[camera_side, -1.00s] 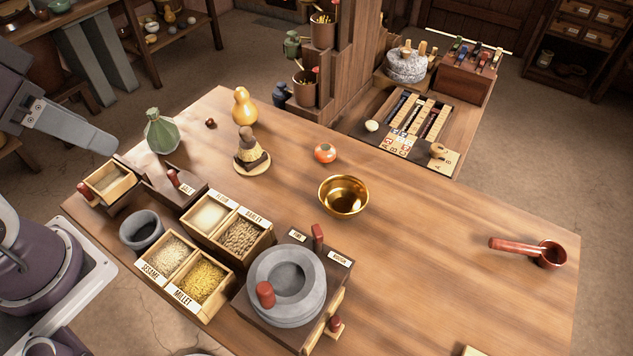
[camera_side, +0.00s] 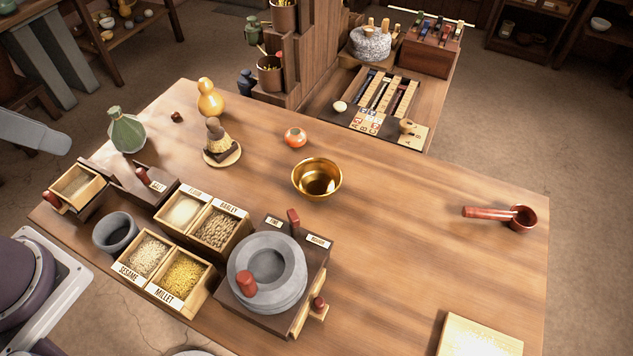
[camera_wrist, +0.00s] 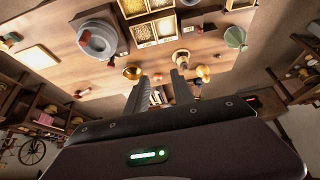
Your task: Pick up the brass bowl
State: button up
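The brass bowl (camera_side: 317,179) stands upright near the middle of the wooden table, with open space on its right. It looks empty. In the wrist view the bowl (camera_wrist: 132,72) shows small, just beyond and left of the left fingertip. My gripper (camera_wrist: 160,76) shows only in the wrist view. Its two fingers are apart with nothing between them, and it is well away from the bowl. In the side view only part of my arm shows at the left edge, and the gripper is out of frame.
An orange-red pot (camera_side: 295,137) stands behind the bowl. A grey stone quern (camera_side: 267,272) stands in front of it, beside open grain boxes (camera_side: 164,270). A red-handled ladle (camera_side: 500,216) lies at the right. The table between bowl and ladle is clear.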

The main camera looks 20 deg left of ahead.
jog(key=shift+d, duration=0.1)
jog(key=w+d+f+n+g+h, duration=0.4)
jog(key=w+d, duration=0.2)
jog(key=w, duration=0.3)
jog(key=w+d+f+n+g+h, duration=0.3)
jog(key=w+d+f+h, duration=0.25)
jog(key=w, duration=0.35)
jog(key=w+f+n+t+h, duration=0.1)
jog(key=w+f+n, duration=0.2)
jog(key=f, duration=0.5)
jog(key=w+f+n+t+h, duration=0.1)
jog(key=w+f+n, duration=0.2)
jog(key=f, duration=0.5)
jog(key=w+f+n+t+h, duration=0.2)
jog(key=f+n, duration=0.3)
jog(key=f, duration=0.3)
jog(key=shift+w+a+n, duration=0.1)
jog(key=shift+w+n, duration=0.2)
jog(key=shift+w, duration=0.6)
jog(key=x, duration=0.6)
jog(key=shift+s+d, duration=0.25)
jog(key=shift+s, duration=0.15)
jog(key=shift+w+d+f, duration=0.1)
jog(key=shift+d, duration=0.25)
grip_shut()
jog(key=shift+a, duration=0.1)
